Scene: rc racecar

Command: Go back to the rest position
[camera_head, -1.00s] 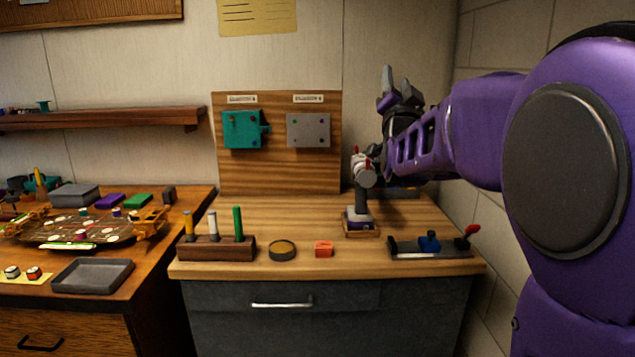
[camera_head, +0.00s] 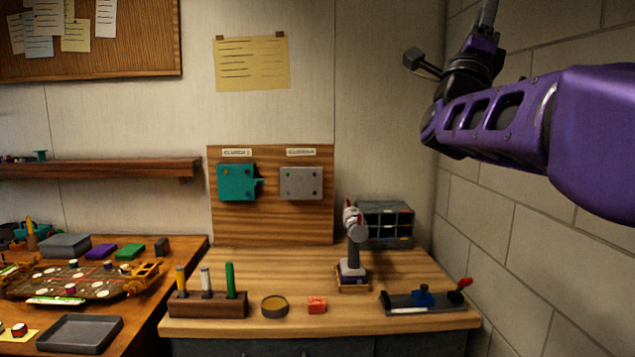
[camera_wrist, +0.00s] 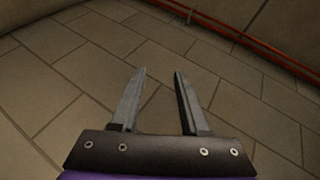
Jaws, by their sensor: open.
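My gripper (camera_wrist: 160,85) is open and empty in the wrist view, its two grey fingers apart with only a tiled surface behind them. In the head view my purple arm reaches in from the right edge and is raised high, well above the bench. Its gripper end runs up out of the top of that view, so the fingertips are hidden there. No object touches the gripper.
A wooden bench (camera_head: 300,262) stands below, holding a pen block (camera_head: 207,309), a round tin (camera_head: 274,306), an orange block (camera_head: 317,305), an upright tool on a stand (camera_head: 355,250), a lever base (camera_head: 425,299) and a drawer organizer (camera_head: 388,222). A block wall (camera_head: 540,240) is close on the right.

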